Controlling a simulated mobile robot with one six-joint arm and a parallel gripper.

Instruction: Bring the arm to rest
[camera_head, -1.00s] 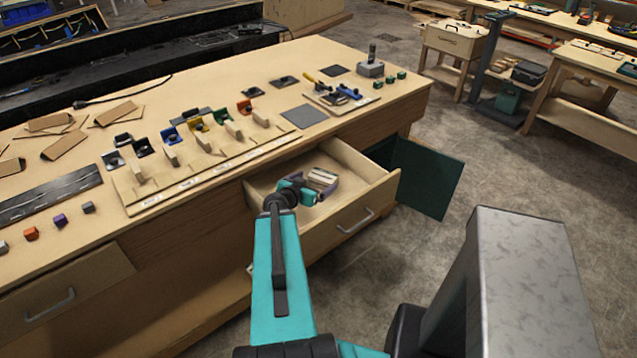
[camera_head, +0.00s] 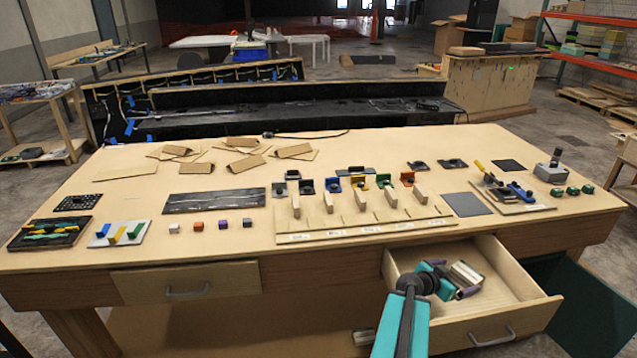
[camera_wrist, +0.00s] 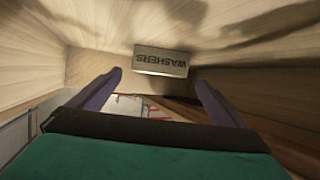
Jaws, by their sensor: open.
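My gripper (camera_head: 462,286) is down in the open right drawer (camera_head: 530,303) of the workbench, at the end of my teal arm. In the wrist view my gripper (camera_wrist: 160,88) has its two purple fingers spread wide apart. A small box labelled WASHERS (camera_wrist: 161,61) lies ahead of the fingertips, with a gap visible around it; I cannot tell if any finger touches it. In the head view a pale box (camera_head: 466,273) shows beside the fingers in the drawer, partly hidden by them.
Several coloured holders and wooden blocks stand on a labelled rack (camera_head: 365,228) on the bench above the drawer. A shut drawer (camera_head: 186,284) is to the left. A dark green open door panel (camera_head: 585,300) hangs right of the drawer. Small cubes (camera_head: 198,226) lie on the bench.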

